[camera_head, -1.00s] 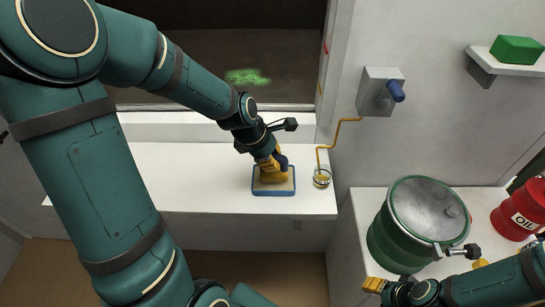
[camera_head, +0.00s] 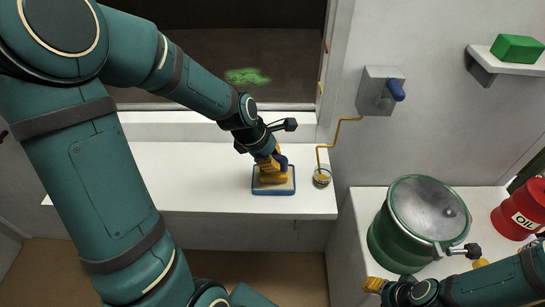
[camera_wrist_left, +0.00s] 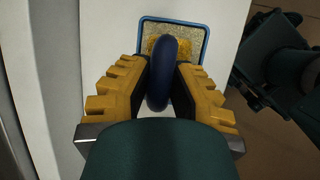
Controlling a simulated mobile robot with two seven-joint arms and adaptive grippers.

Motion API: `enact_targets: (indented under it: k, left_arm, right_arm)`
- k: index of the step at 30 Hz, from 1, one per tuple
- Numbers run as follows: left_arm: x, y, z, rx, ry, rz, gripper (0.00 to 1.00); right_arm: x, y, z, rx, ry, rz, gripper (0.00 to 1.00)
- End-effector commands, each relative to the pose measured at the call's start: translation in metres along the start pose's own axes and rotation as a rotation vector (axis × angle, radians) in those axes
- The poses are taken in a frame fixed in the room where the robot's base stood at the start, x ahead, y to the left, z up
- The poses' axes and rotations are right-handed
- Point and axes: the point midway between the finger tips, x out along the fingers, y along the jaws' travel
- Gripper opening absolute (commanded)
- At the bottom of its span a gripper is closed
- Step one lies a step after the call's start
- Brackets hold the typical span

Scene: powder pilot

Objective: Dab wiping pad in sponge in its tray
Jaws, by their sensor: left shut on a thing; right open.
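The tray (camera_head: 294,191) is a shallow blue-rimmed square on the white counter, with a beige speckled sponge surface inside. Its blue rim also shows in the left wrist view (camera_wrist_left: 175,19), with the sponge (camera_wrist_left: 196,35) in it. My left gripper (camera_head: 271,172) is over the tray, its yellow fingers shut on the dark blue handle of the wiping pad (camera_wrist_left: 160,75). A yellow part of the pad shows low over the sponge; whether it touches is hard to tell. My right gripper (camera_head: 374,285) is open at the lower right, away from the tray.
A small glass (camera_head: 321,178) under a thin yellow pipe stands just right of the tray. A green drum (camera_head: 390,247) and a red oil can (camera_head: 522,213) stand on the right counter. A window with a green smudge (camera_head: 247,77) lies behind. The counter left of the tray is clear.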

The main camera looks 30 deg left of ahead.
Motion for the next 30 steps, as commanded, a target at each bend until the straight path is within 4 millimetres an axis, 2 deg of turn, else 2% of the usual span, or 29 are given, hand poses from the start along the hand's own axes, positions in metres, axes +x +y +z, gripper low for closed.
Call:
enact_targets:
  k: [30]
  left_arm:
    - [0.0064, -0.0016, -0.0026, 0.0, 0.0, -0.001, 0.0]
  right_arm:
    - [0.0038, 0.0014, 0.0005, 0.0, 0.0, 0.0, 0.47]
